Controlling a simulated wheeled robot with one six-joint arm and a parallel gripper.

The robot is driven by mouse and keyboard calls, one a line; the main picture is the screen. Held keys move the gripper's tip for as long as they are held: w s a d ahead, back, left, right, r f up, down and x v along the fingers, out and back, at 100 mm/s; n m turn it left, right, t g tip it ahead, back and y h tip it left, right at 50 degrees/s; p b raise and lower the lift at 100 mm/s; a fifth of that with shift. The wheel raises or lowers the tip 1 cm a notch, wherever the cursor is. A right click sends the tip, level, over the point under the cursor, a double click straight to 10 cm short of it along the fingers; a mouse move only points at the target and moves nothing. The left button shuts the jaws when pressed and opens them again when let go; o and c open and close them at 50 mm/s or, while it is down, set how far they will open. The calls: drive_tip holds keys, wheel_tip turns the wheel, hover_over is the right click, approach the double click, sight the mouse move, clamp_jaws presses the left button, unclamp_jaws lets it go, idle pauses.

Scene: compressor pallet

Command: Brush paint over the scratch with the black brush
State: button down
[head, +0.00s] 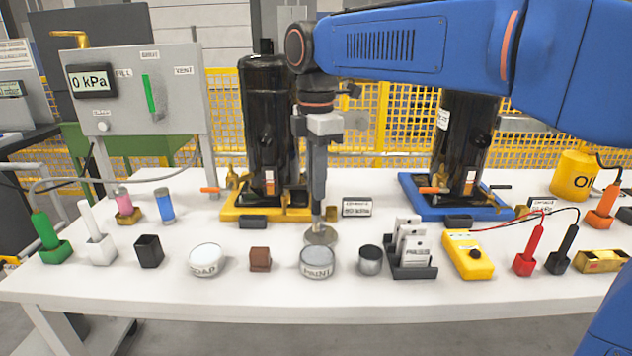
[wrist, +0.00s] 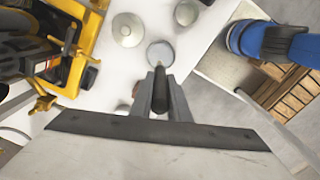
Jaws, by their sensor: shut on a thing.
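My gripper (head: 317,203) points down over the table, behind the paint tin (head: 317,262) in the head view. It is shut on the black brush, whose dark handle (wrist: 160,102) shows between the fingers in the wrist view. The brush's lower end points towards a round grey tin top (wrist: 160,53). In the head view the brush is mostly hidden by the fingers. A flat grey disc (head: 321,236) lies just below the gripper; I cannot tell whether the brush touches it. The left black compressor (head: 268,125) stands on a yellow base. I cannot make out the scratch.
A soap tin (head: 206,261) and a brown block (head: 260,259) stand left of the paint tin. A small metal cup (head: 370,260), a card holder (head: 412,266) and a yellow meter (head: 468,256) stand to its right. My arm passes before the right compressor (head: 466,140).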

sight(317, 219)
drive_tip(key=shift+d+f, duration=0.2)
drive_tip(key=shift+f, duration=3.35)
drive_tip(key=shift+r, duration=0.1)
drive_tip(key=shift+r, duration=3.45)
